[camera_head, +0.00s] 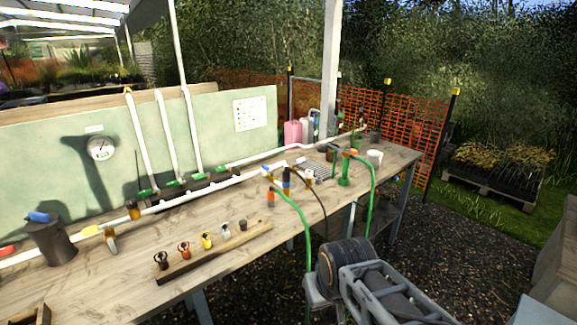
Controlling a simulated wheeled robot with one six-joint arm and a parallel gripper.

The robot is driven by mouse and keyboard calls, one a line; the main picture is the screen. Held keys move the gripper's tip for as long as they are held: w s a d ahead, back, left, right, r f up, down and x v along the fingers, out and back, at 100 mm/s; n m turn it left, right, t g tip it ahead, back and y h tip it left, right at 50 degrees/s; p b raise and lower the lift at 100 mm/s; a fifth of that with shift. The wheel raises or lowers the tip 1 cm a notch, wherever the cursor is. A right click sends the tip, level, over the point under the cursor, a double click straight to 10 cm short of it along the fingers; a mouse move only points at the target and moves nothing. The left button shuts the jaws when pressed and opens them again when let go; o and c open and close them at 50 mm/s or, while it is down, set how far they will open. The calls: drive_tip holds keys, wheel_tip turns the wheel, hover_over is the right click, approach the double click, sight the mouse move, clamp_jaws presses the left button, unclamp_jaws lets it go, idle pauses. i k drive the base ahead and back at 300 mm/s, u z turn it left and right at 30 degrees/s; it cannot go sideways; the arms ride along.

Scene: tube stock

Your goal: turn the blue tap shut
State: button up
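Another blue piece (38,217) lies on top of a dark cylinder at the far left. My arm shows at the lower right, apart from the blue tap. My gripper's fingers do not show.
The wooden bench (100,280) carries a long white pipe (215,185) and a wooden strip (212,252) with several coloured fittings. A green standpipe (344,170) with a green hose (371,185) stands to the right. Gravel ground (445,240) lies clear beyond the bench.

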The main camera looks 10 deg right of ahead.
sight(264, 167)
drive_tip(key=u, duration=0.5)
drive_tip(key=k, duration=1.2)
drive_tip(key=z, duration=0.15)
drive_tip(key=i, duration=0.35)
drive_tip(key=z, duration=0.9)
drive_tip(key=i, duration=0.75)
drive_tip(key=z, duration=0.4)
drive_tip(key=i, duration=0.95)
drive_tip(key=u, duration=0.7)
drive_tip(key=i, duration=0.65)
drive_tip(key=u, duration=1.05)
drive_tip(key=i, duration=0.35)
drive_tip(key=u, duration=0.4)
